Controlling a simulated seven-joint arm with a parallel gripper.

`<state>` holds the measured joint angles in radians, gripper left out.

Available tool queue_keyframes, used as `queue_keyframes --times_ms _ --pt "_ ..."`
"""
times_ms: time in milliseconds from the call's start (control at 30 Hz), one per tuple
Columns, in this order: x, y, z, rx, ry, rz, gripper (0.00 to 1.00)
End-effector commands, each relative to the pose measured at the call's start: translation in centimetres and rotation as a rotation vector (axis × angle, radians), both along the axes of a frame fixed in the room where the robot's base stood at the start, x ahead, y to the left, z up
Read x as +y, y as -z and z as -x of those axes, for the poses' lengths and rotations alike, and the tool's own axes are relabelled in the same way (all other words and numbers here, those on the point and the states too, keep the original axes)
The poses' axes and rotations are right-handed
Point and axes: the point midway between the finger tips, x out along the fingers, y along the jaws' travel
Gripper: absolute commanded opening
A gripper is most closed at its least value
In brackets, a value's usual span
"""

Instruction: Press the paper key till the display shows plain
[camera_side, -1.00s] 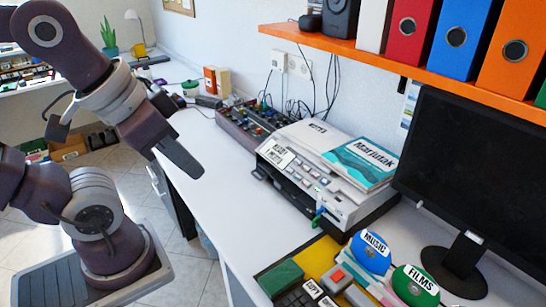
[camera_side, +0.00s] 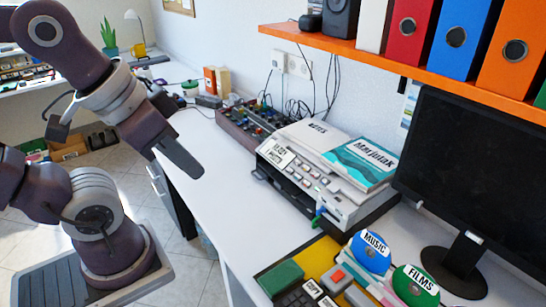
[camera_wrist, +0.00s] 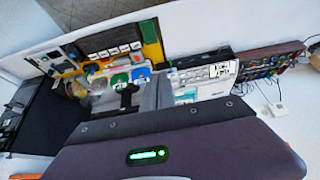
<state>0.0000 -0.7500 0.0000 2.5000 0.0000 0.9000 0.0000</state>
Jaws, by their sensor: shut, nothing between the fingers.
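A grey-white printer (camera_side: 335,180) stands on the white desk, with a sloped front panel carrying several small keys (camera_side: 312,176). I cannot tell which is the paper key. Its small white display (camera_side: 277,152) is at the panel's left end, with dark lettering too small to read. The printer (camera_wrist: 190,79) and its display (camera_wrist: 222,70) also show small in the wrist view. My gripper (camera_side: 194,171) is shut and empty, in the air to the left of the printer, well apart from the keys.
A monitor (camera_side: 470,190) is at right under an orange shelf (camera_side: 490,92). Two disc cases, music (camera_side: 371,253) and films (camera_side: 414,287), stand in front. The desk's left strip is clear.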

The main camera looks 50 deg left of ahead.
Motion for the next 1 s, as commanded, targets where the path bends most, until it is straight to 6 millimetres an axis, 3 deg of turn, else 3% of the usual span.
queue_keyframes --times_ms 733,867,1000 --pt "0.2 -0.1 -0.5 -0.005 -0.001 -0.005 0.00" --pt "1.4 -0.4 -4.0 -0.046 0.000 -0.045 0.00" --pt "4.0 -0.5 -10.4 -0.125 0.014 -0.128 0.00"
